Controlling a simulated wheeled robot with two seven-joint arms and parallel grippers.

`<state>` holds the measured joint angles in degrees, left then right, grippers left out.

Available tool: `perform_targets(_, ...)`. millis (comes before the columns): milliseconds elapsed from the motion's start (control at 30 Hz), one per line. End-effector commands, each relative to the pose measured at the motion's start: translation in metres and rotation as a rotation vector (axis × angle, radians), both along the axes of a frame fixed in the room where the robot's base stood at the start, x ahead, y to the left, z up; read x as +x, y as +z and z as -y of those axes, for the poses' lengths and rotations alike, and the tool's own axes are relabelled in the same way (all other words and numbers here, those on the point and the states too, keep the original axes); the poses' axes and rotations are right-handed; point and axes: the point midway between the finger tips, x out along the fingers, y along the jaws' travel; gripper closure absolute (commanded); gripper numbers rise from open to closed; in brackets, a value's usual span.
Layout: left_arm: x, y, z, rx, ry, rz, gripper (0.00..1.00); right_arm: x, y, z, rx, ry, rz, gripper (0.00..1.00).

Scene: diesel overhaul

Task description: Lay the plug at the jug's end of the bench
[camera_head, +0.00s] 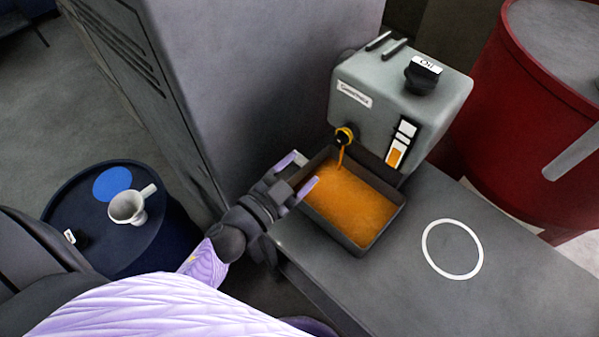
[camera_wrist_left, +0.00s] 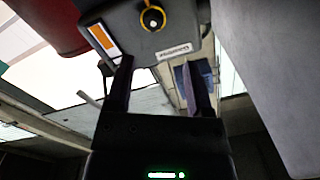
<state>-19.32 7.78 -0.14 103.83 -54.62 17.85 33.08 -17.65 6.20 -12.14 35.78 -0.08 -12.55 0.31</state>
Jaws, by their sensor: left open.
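My left gripper (camera_head: 298,174) is open at the left edge of the dark tray (camera_head: 369,245), in front of the yellow-ringed outlet (camera_head: 345,136). Its fingers show apart in the left wrist view (camera_wrist_left: 158,66), with nothing visible between them. Orange liquid runs from the outlet into the tray, which holds a broad pool of it. I cannot make out a loose plug in either view. A white jug (camera_head: 127,207) stands on a dark round stand (camera_head: 100,262) at the left. The grey bench (camera_head: 500,296) runs towards the lower right. My right gripper is not in view.
A grey tank (camera_head: 385,80) with a black "Oil" cap (camera_head: 422,74) stands behind the tray. A white ring (camera_head: 452,249) marks clear bench. A red drum (camera_head: 520,110) stands at right, a tall grey cabinet (camera_head: 240,80) at left. A blue disc (camera_head: 112,183) lies by the jug.

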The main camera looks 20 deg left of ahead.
Motion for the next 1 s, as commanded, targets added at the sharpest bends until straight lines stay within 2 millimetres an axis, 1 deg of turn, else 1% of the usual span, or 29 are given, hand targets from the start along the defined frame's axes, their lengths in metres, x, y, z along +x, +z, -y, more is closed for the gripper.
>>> perform_targets(67, 0.001, -0.002, 0.005, 0.006, -0.038, 0.007, 0.32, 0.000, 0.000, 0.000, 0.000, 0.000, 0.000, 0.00)
perform_targets(167, 0.009, -0.001, 0.009, 0.005, -0.044, 0.011, 0.32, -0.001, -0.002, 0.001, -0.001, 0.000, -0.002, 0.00)
perform_targets(400, 0.046, -0.002, 0.022, 0.006, -0.042, 0.011, 0.32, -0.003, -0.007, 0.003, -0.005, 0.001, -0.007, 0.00)
perform_targets(600, 0.071, -0.001, 0.032, 0.003, -0.040, 0.010, 0.32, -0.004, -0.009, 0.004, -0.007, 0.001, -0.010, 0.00)
perform_targets(800, 0.082, -0.001, 0.036, 0.005, -0.040, 0.010, 0.32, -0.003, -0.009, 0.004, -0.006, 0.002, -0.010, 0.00)
perform_targets(1000, 0.083, -0.001, 0.036, 0.005, -0.040, 0.009, 0.32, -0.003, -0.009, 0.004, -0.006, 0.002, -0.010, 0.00)
